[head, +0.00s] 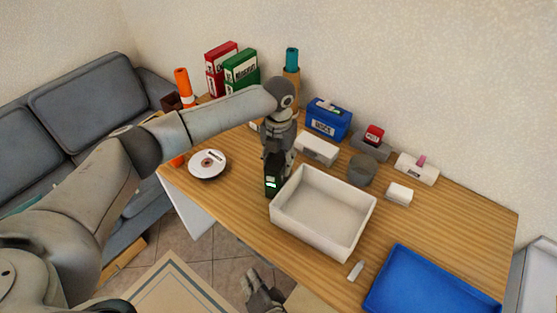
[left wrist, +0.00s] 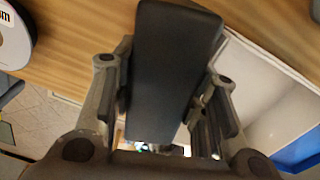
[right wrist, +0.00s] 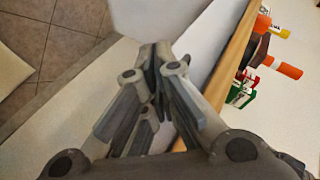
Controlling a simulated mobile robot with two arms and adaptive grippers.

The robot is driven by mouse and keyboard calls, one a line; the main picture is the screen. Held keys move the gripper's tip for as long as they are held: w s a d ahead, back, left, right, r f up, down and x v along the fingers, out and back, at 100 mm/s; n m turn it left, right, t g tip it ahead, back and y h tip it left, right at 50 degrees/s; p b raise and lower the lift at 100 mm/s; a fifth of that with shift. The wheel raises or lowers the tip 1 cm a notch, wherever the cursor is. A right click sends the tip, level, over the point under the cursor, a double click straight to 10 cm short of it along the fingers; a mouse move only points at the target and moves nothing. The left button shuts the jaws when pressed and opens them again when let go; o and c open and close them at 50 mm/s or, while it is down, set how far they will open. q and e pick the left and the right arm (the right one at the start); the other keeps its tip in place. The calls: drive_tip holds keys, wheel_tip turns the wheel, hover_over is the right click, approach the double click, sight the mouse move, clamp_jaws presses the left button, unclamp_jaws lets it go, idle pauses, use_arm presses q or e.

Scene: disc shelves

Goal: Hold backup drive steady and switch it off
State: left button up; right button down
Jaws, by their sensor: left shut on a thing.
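The backup drive appears to be the dark upright box (head: 272,184) with a small lit green label, at the table's front edge left of the white bin. My left gripper (head: 275,157) is shut on it from above. In the left wrist view the dark box (left wrist: 172,70) fills the space between the two fingers. No switch on it can be made out. My right gripper (head: 262,288) is low in front of the table, apart from the drive. In the right wrist view its fingers (right wrist: 155,62) are together with nothing visible between them.
A white bin (head: 280,213) stands right beside the drive. A blue tray (head: 382,292) is at the front right. A disc (head: 208,163) lies to the left. Behind are a blue discs box (head: 329,124), a red button box (head: 371,145) and a grey round container (head: 361,171).

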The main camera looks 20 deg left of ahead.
sight(271, 179)
drive_tip(key=w+a+r+m+t+y, duration=0.15)
drive_tip(key=w+r+m, duration=0.25)
drive_tip(key=r+m, duration=0.4)
drive_tip(key=w+a+r+m+t+y, duration=0.1)
drive_tip(key=w+r+m+t, duration=0.25)
drive_tip(key=r+m, duration=0.45)
drive_tip(key=w+r+n, duration=0.1)
drive_tip(key=w+r, duration=0.1)
drive_tip(key=w, duration=0.7)
drive_tip(key=shift+w+d+r+n+g, duration=0.15)
drive_tip(key=shift+w+d+n+g, duration=0.1)
drive_tip(key=shift+d+n+g, duration=0.2)
drive_tip(key=shift+w, duration=0.1)
drive_tip(key=shift+w, duration=0.55)
idle(0.4)
drive_tip(key=shift+s, duration=0.65)
